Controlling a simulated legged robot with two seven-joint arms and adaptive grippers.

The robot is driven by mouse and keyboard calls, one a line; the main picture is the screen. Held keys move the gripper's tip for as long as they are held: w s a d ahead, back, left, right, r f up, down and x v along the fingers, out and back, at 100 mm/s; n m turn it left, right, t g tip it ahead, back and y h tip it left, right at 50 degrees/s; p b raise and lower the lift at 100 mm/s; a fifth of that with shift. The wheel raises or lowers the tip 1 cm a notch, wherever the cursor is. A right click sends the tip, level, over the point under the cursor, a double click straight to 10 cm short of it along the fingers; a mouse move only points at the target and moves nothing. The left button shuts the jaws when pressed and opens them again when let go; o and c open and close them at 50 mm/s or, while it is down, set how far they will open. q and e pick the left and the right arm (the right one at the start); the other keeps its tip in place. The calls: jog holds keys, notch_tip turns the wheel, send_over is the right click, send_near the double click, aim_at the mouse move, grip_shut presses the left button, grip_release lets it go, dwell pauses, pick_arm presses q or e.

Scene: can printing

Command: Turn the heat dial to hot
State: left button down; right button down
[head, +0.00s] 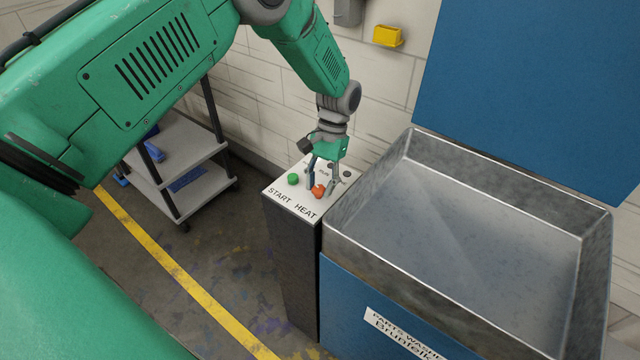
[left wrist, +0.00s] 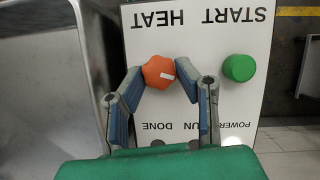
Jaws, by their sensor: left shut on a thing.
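The heat dial is an orange-red knob with a white mark (head: 318,191) on the white top of a control post (head: 282,189), by the word HEAT. In the left wrist view the dial (left wrist: 159,72) sits between the fingers, its white mark pointing to the right. My left gripper (head: 322,187) reaches down from above and is shut on the dial, one finger on each side; the wrist view also shows its fingers (left wrist: 159,75). A green START button (head: 293,179) is left of the dial. My right gripper is not in view.
A metal parts washer basin (head: 365,189) with a raised blue lid (head: 530,90) stands right of the post. A grey shelf cart (head: 180,150) is at the left by the wall. A yellow box (head: 388,36) hangs on the wall.

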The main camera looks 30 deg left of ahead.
pick_arm(q)
jog(key=shift+d+m+y, duration=0.1)
jog(key=shift+m+y, duration=0.4)
jog(key=shift+m, duration=0.6)
jog(key=shift+s, duration=0.1)
jog(key=c, duration=1.3)
grip_release()
jog(key=shift+c, duration=0.2)
jog(key=shift+o, duration=0.7)
jog(key=shift+s+r, duration=0.1)
jog(key=shift+w+r, duration=0.15)
jog(key=shift+w, duration=0.05)
jog(key=v, duration=1.1)
jog(key=shift+r, duration=0.3)
